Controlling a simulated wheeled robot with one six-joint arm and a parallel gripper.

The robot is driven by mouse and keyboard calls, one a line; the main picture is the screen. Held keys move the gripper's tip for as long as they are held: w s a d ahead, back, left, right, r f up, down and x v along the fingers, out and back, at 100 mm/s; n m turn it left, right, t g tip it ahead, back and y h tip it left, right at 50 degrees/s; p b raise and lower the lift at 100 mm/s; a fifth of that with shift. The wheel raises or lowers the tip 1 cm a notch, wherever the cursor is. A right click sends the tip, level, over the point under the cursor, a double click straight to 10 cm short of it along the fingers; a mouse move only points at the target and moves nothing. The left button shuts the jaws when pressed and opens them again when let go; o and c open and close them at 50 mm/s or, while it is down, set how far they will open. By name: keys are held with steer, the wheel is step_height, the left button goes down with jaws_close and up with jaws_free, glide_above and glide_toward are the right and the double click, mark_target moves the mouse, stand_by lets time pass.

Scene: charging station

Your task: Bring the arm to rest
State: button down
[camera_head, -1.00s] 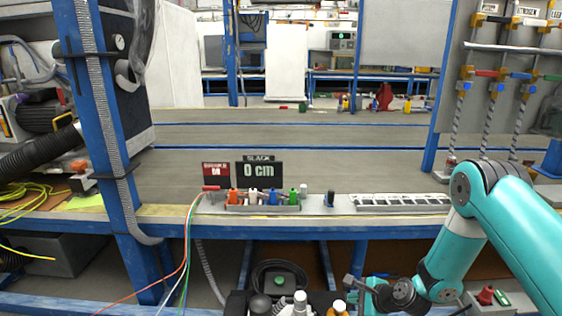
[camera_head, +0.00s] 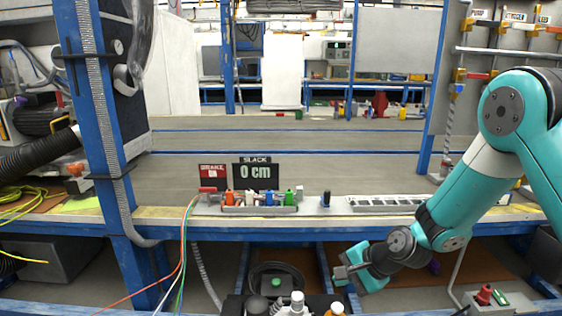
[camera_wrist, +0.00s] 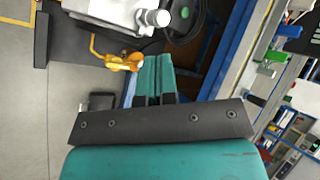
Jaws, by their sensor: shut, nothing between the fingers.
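My gripper (camera_head: 341,274) is at the lower middle right of the head view, in front of the workbench and below its front edge. Its teal fingers also show in the wrist view (camera_wrist: 153,76), side by side and closed together, with nothing between them. My teal arm comes in from the right edge of the head view and slopes down to the left to the gripper. The gripper hangs in the air, a little right of and above the dark equipment at the bottom.
The bench (camera_head: 380,174) has a tray with colored connectors (camera_head: 258,209), a slack display reading 0 cm (camera_head: 255,173) and a slotted strip (camera_head: 385,204). A blue post (camera_head: 106,130) stands at left. A box with a red button (camera_head: 484,296) is at lower right.

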steer(key=s+a+r+n+g+h+b, duration=0.1)
steer(key=s+a+r+n+g+b, duration=0.2)
steer(key=s+r+n, duration=0.9)
steer(key=s+d+r+n+g+h+b, duration=0.1)
steer(key=s+d+n+b, duration=0.15)
steer(key=s, duration=0.55)
steer(key=s+d+r+n+h+b, duration=0.1)
steer(key=s+n, duration=0.2)
steer(key=s, duration=0.5)
step_height(320, 180, up, 36)
steer(key=p, duration=3.6)
steer(key=shift+d+r+p, duration=0.15)
steer(key=shift+d+p, duration=0.05)
steer(key=shift+p, duration=0.15)
steer(key=shift+s, duration=0.15)
